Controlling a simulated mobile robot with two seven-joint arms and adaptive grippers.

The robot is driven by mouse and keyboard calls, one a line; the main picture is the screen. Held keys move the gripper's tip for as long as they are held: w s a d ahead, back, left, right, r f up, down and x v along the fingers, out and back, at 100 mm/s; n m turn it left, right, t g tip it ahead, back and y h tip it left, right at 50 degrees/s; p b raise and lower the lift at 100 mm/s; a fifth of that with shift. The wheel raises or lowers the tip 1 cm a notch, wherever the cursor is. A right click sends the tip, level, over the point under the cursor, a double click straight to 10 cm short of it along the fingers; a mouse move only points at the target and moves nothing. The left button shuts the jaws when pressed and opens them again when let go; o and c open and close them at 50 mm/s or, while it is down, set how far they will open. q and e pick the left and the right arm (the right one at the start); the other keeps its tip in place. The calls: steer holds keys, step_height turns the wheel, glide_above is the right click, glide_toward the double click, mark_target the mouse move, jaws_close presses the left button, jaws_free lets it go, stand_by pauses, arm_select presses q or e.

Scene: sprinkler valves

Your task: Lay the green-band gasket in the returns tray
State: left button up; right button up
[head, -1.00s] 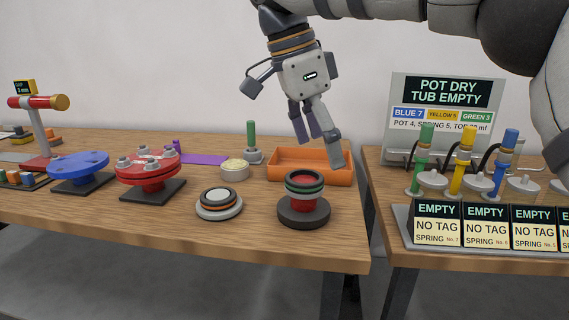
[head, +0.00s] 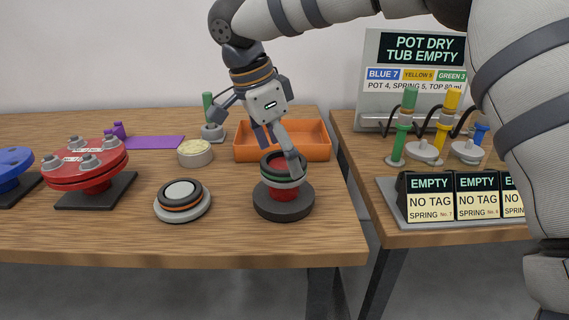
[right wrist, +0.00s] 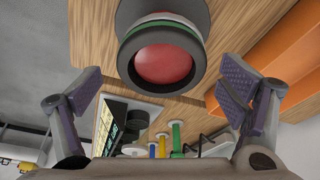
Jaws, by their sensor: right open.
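The green-band gasket (head: 268,170) is a dark ring with a green stripe, seated around the top of a red post (head: 285,192) on a round black base. It also shows large at the top of the right wrist view (right wrist: 187,32), around the red disc of the post. My right gripper (head: 280,155) is open just above and beside it, with one finger in front of the ring. In the right wrist view its two pads are wide apart, with nothing between them. The orange tray (head: 318,147), likely the returns tray, stands behind the gasket and looks empty. My left gripper is out of view.
An orange-banded ring (head: 182,202) sits on a grey disc at the left. A cream-filled tub (head: 195,153) and a green-handled tool (head: 211,120) stand left of the tray. A red flange (head: 88,168) is further left. A gap separates the right table, with its signs and colored valves.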

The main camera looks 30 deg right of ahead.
steer(key=shift+d+f, duration=0.15)
steer(key=shift+f, duration=0.2)
steer(key=c, duration=1.2)
steer(key=shift+c, duration=0.2)
